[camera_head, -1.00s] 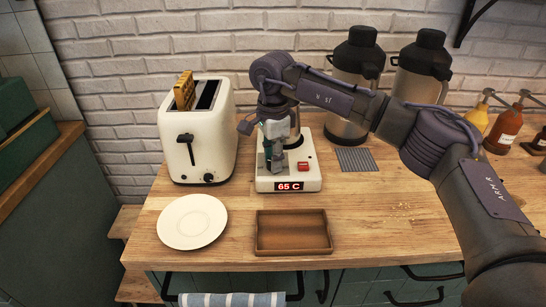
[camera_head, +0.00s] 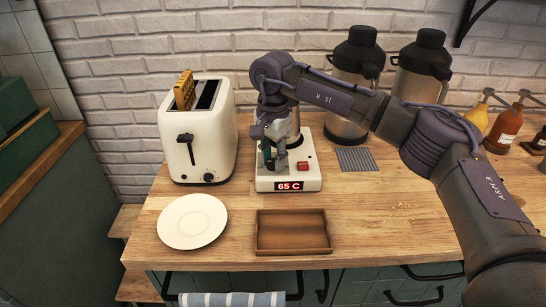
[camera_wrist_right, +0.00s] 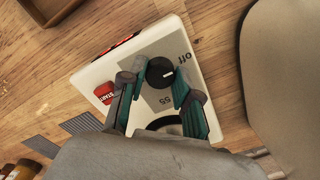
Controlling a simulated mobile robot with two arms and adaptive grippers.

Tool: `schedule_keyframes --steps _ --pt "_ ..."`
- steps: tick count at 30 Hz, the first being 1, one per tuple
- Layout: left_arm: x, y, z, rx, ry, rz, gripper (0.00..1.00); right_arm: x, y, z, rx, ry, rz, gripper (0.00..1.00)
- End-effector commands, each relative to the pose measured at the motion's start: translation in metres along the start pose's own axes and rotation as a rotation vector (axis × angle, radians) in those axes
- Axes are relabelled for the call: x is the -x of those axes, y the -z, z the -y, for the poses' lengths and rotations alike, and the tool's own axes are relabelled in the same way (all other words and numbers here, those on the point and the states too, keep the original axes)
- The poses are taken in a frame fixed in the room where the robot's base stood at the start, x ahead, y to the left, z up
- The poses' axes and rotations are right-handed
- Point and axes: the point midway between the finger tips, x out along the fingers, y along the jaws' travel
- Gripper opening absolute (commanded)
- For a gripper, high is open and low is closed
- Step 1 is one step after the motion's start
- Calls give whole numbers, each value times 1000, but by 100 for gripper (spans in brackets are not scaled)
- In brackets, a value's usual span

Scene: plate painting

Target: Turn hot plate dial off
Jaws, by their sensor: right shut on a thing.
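The white hot plate (camera_head: 305,181) stands on the wooden counter, its red display reading 65 C. In the right wrist view, its round black dial (camera_wrist_right: 160,72) has a white pointer mark on its right side. The label "off" (camera_wrist_right: 184,57) is printed to the upper right of the dial and "55" (camera_wrist_right: 165,99) below it. My right gripper (camera_head: 277,164) reaches down over the plate's front left part. In the wrist view its fingers (camera_wrist_right: 157,84) are shut on the dial, one on each side. In the head view the gripper hides the dial. My left gripper is not in view.
A metal vessel (camera_head: 296,133) stands at the hot plate's back, partly hidden by my arm. A red switch (camera_head: 303,166) is right of the gripper. A toaster (camera_head: 206,135) stands close left, a white plate (camera_head: 192,221) and wooden tray (camera_head: 293,251) in front.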

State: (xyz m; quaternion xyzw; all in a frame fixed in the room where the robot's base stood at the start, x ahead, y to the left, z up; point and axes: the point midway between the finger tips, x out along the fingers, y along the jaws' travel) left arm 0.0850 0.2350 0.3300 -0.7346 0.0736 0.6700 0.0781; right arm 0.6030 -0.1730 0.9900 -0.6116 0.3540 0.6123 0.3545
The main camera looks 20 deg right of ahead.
Motion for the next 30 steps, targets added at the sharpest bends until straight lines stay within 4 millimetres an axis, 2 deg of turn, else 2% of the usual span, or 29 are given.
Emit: schedule_keyframes --steps 6,7,11,12,20,23,26,30 --pt "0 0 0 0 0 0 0 2 0 1 0 4 -2 0" --pt "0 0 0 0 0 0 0 2 0 1 0 4 -2 33" --pt "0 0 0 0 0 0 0 1 0 0 0 3 -2 55" --pt "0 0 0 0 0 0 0 1 0 0 0 2 -2 57" --pt "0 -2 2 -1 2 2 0 1 0 0 0 1 -1 57" --pt "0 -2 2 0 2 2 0 7 0 0 -1 2 -2 57" --pt "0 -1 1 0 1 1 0 21 0 1 -1 4 -2 57" --pt "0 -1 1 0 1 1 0 51 0 1 -1 5 -2 57"
